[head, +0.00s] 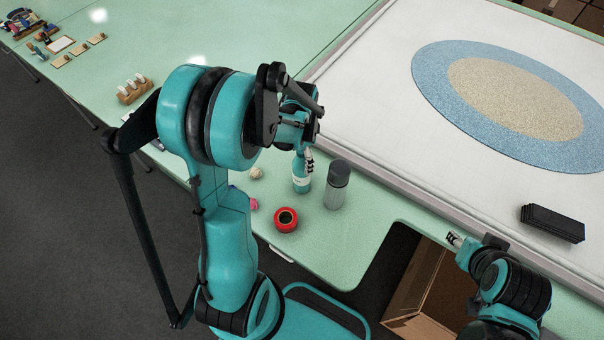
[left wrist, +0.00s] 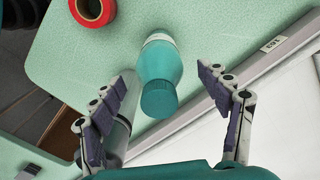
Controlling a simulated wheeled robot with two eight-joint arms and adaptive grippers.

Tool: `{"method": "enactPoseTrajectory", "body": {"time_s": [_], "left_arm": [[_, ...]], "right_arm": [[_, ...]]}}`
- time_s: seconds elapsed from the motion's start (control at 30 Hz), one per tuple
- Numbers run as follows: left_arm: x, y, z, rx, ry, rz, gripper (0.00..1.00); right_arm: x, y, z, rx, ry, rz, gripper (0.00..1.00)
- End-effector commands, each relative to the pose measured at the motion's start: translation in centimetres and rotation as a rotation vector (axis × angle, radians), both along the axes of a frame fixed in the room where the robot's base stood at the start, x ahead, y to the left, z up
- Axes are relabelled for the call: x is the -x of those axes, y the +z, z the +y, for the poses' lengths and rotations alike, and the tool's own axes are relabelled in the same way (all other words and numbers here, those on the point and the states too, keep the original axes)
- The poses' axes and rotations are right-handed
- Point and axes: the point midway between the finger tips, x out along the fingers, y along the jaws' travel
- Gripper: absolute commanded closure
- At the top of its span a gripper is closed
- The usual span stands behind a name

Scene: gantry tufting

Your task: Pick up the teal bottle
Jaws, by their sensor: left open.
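The teal bottle (head: 301,178) stands upright on the green table, with a pale label band. In the head view my left gripper (head: 306,156) is right at its top, and my left arm hides part of the gripper. In the left wrist view the bottle (left wrist: 158,75) shows between the two spread fingers of my left gripper (left wrist: 165,105), its cap pointing toward me. The fingers are open and do not appear to touch it. My right gripper (head: 455,239) is at the lower right, over the table edge; its opening is too small to tell.
A red tape roll (head: 286,219) and small yarn balls (head: 256,173) lie nearby. The white framed panel (head: 400,110) borders the right. A black block (head: 552,223) lies on it.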

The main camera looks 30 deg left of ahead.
Motion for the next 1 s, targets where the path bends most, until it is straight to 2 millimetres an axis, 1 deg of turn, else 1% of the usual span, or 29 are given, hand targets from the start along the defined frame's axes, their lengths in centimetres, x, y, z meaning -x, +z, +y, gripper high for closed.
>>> {"method": "enactPoseTrajectory", "body": {"time_s": [0.03,0.1,0.2,0.37,0.4,0.47,0.5,0.57,0.6,0.67,0.7,0.9,1.0], "left_arm": [[-0.03,-0.88,0.01,0.000,0.000,0.000,0.24],[-0.01,-1.48,0.00,0.000,0.000,0.000,0.24],[0.02,-1.77,0.00,0.000,0.001,0.000,0.24],[0.02,-1.70,0.00,0.000,0.001,0.000,0.24],[0.02,-1.70,0.00,0.000,0.001,0.000,0.29],[0.02,-1.69,0.00,0.000,0.001,0.000,0.45],[0.02,-1.69,0.00,0.000,0.001,0.000,0.55],[0.02,-1.69,0.00,0.000,0.001,0.000,0.71],[0.02,-1.69,0.00,0.000,0.001,0.000,0.82],[0.01,-1.69,0.01,0.000,0.001,0.000,0.98],[0.01,-1.69,0.01,-0.001,0.001,-0.001,1.00],[0.01,-1.64,0.01,-0.001,0.001,-0.001,1.00],[0.01,-1.10,0.01,-0.001,0.001,-0.001,1.00]], "right_arm": [[-0.01,-0.34,0.00,0.000,0.000,0.000,0.60],[0.00,-0.45,0.00,0.000,0.000,0.000,0.60],[0.00,-0.47,0.00,0.000,0.000,0.000,0.60],[0.00,-0.40,0.00,0.000,0.000,0.000,0.60],[0.00,-0.40,0.00,0.000,0.000,0.000,0.60],[0.00,-0.40,0.00,0.000,0.000,0.000,0.60],[0.00,-0.40,0.00,0.000,0.000,0.000,0.60],[0.00,-0.40,0.00,0.000,0.000,0.000,0.60],[0.00,-0.40,0.00,0.000,0.000,0.000,0.60],[0.00,-0.40,0.00,0.000,0.000,0.000,0.60],[0.00,-0.40,0.00,0.000,0.000,0.000,0.60],[-0.01,-0.40,0.00,0.000,0.000,0.000,0.60],[-0.01,-0.22,0.00,0.000,0.000,0.000,0.60]]}}
